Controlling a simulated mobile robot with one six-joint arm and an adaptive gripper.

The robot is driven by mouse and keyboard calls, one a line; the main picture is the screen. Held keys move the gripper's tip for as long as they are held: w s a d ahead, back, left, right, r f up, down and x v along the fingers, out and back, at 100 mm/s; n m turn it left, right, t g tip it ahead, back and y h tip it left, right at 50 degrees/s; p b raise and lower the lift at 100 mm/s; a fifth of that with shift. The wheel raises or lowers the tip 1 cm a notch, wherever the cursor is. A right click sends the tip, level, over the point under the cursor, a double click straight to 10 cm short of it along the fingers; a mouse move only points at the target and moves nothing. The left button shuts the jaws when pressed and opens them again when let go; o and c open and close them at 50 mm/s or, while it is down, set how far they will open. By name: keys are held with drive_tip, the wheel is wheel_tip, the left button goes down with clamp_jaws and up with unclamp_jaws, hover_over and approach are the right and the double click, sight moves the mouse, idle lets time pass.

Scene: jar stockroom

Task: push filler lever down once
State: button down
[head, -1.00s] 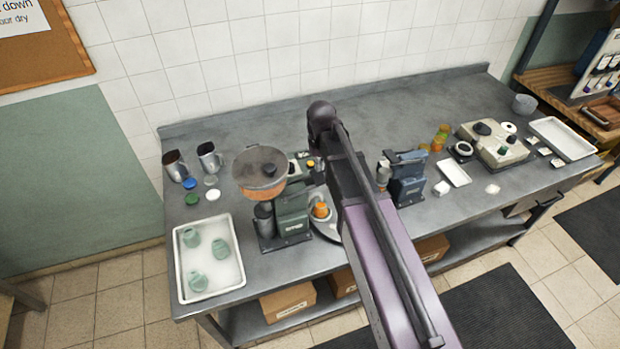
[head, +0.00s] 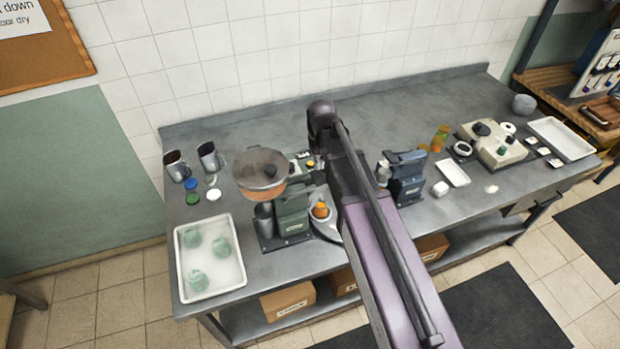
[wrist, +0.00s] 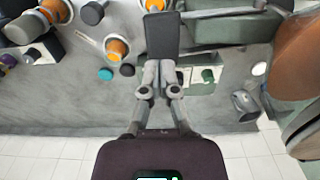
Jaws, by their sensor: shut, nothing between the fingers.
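The filler (head: 291,213) is a green machine with a round brown hopper (head: 262,188) on the left half of the bench. A grey bar, apparently its lever (head: 313,178), shows between the machine and my arm. In the wrist view the lever (wrist: 225,13) runs left from the filler and ends in a dark flat paddle (wrist: 160,35). My gripper (wrist: 158,66) is shut and empty, with its fingertips at the paddle's near edge. I cannot tell whether they touch it. My arm hides the gripper in the head view.
A white tray (head: 238,282) with pale green jars stands at the left. Metal mugs (head: 208,157) and coloured lids are behind it. An orange-topped item (head: 320,210) stands close right of the filler. A blue device (head: 407,176) stands right of my arm. The back of the bench is mostly clear.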

drive_tip(key=shift+r+p, duration=1.7)
drive_tip(key=shift+r, duration=0.3)
drive_tip(key=shift+f, duration=0.15)
drive_tip(key=s+d+f+m+b, duration=0.4)
drive_tip(key=s+d+f+b, duration=0.9)
drive_tip(key=d+f+b, duration=0.3)
drive_tip(key=shift+s+d+f+m+b, duration=0.25)
drive_tip(key=shift+d+m+b, duration=0.1)
drive_tip(key=shift+d, duration=0.5)
